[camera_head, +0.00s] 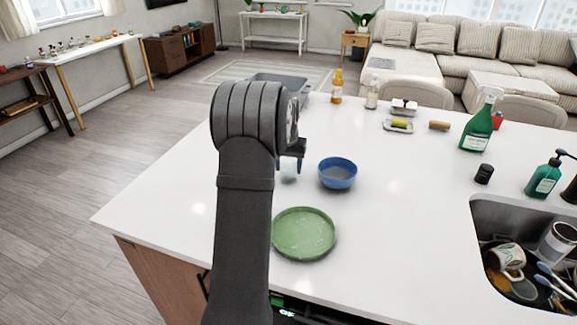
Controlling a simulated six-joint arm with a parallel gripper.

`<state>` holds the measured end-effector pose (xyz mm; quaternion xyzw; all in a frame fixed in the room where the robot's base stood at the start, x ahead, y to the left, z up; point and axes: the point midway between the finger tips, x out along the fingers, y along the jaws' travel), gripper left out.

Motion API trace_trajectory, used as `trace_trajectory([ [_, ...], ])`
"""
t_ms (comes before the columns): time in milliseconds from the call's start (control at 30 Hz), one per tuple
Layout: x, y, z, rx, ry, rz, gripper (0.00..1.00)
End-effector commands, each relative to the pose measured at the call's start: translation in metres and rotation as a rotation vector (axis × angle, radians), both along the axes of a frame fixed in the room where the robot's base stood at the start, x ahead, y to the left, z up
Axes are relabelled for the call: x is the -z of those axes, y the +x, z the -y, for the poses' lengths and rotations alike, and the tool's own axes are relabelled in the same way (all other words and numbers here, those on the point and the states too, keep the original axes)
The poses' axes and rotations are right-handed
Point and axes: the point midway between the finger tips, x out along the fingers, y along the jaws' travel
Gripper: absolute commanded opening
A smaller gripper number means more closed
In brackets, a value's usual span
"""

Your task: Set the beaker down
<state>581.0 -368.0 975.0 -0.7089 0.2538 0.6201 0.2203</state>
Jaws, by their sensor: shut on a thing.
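The beaker (289,174) is small, pale and see-through, and shows just below my gripper on the left part of the white island top. My gripper (289,165) is shut on it, with one dark blue fingertip on each side. My arm hides part of the view to the left of it. The beaker looks upright and close to the counter surface; I cannot tell whether its base touches it.
A blue bowl (338,174) stands close to the right of the beaker. A green plate (304,234) lies nearer the front. A grey tub (277,80) and bottles (336,86) are behind. The sink (500,215) with dishes is at right. The counter's middle is clear.

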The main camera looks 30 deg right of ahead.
Motion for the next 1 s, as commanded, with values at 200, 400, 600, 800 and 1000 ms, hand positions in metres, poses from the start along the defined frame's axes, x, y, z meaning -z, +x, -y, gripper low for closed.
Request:
trace_trajectory([
  [200, 0.002, 0.0, 0.0, 0.0, -0.002, 0.002, 0.3],
  [400, 0.005, 0.0, 0.0, 0.0, -0.001, 0.002, 0.57],
  [600, 0.005, 0.0, 0.0, 0.0, -0.001, 0.002, 0.75],
  [800, 0.003, 0.0, 0.0, 0.0, -0.002, 0.002, 0.75],
  [1000, -0.021, -0.001, -0.001, 0.0, -0.004, 0.006, 0.75],
])
